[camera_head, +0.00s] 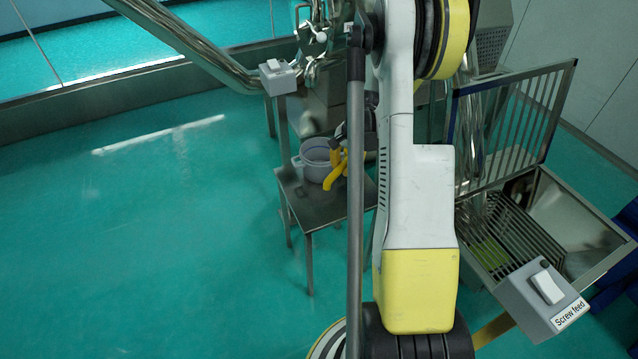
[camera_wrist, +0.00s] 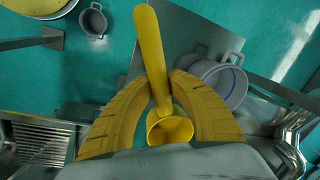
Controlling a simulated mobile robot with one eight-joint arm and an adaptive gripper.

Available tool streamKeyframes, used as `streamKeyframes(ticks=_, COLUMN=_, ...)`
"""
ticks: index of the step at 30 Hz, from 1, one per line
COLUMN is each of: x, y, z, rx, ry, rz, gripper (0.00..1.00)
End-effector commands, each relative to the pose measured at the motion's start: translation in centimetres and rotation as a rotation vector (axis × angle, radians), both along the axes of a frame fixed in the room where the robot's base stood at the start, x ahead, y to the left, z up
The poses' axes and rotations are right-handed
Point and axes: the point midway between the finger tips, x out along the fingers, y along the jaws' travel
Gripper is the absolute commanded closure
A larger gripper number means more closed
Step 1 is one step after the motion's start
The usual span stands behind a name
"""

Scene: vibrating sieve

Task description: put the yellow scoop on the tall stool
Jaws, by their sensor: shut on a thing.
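The yellow scoop (camera_wrist: 152,50) is held between the two yellow fingers of my gripper (camera_wrist: 162,88) in the wrist view. Its long handle points up the picture and its round cup (camera_wrist: 170,128) is near my palm. In the head view, the yellow of the fingers and scoop (camera_head: 334,178) shows above a metal stool (camera_head: 318,212), just right of a grey pot (camera_head: 313,158); the two are hard to tell apart there. The stool top (camera_wrist: 190,30) lies behind the scoop in the wrist view. I cannot tell whether the scoop touches it.
The grey pot with handles (camera_wrist: 222,82) stands on the stool beside my right finger. A smaller-looking pot (camera_wrist: 93,20) shows at upper left of the wrist view. A grated metal hopper (camera_head: 515,235) and a screw feed switch box (camera_head: 543,292) stand right. Green floor at left is clear.

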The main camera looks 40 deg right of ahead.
Motion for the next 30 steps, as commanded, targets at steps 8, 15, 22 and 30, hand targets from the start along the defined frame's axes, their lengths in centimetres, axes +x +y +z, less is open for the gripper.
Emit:
streamKeyframes(ticks=8, x=-4.8, y=-8.9, z=-4.6, rx=0.001, ry=-0.01, rz=-0.336, gripper=1.0)
streamKeyframes(ticks=15, x=-7.7, y=-12.6, z=-7.0, rx=0.003, ry=-0.017, rz=-0.495, gripper=1.0)
streamKeyframes(ticks=22, x=-6.8, y=-12.2, z=-8.9, rx=0.004, ry=-0.02, rz=-0.527, gripper=1.0)
streamKeyframes(ticks=30, x=-1.5, y=-8.1, z=-13.0, rx=0.004, ry=-0.02, rz=-0.523, gripper=1.0)
